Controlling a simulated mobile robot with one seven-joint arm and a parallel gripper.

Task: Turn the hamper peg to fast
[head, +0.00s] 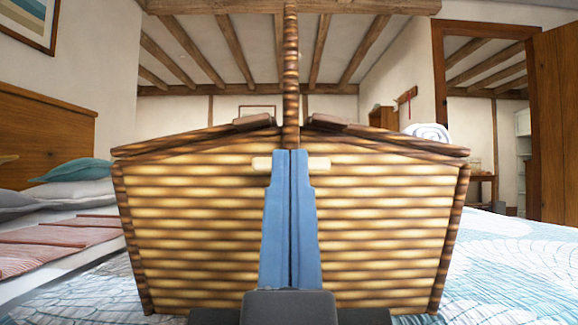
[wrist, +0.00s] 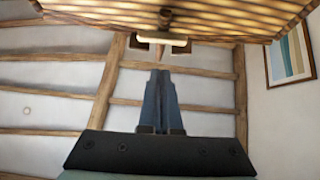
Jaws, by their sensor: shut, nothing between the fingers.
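The wicker hamper (head: 385,215) stands in front of me, with two lid flaps and a tall upright handle in the middle. Its peg (head: 319,163) is a pale wooden bar lying level across the front, just below the lid edge. My blue fingers hide its middle in the head view. My gripper (head: 290,153) is shut and empty, pointing up, its tips at the peg's height. In the wrist view the peg (wrist: 148,40) crosses beyond my fingertips (wrist: 160,72), with a visible gap. A small dark knob (wrist: 165,17) shows beside it.
The hamper stands on a patterned bedspread (head: 510,260). Pillows (head: 75,180) lie at the left by a wooden headboard (head: 45,140). A rolled white towel (head: 428,131) shows behind the right lid. An open doorway (head: 438,90) is at the back right.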

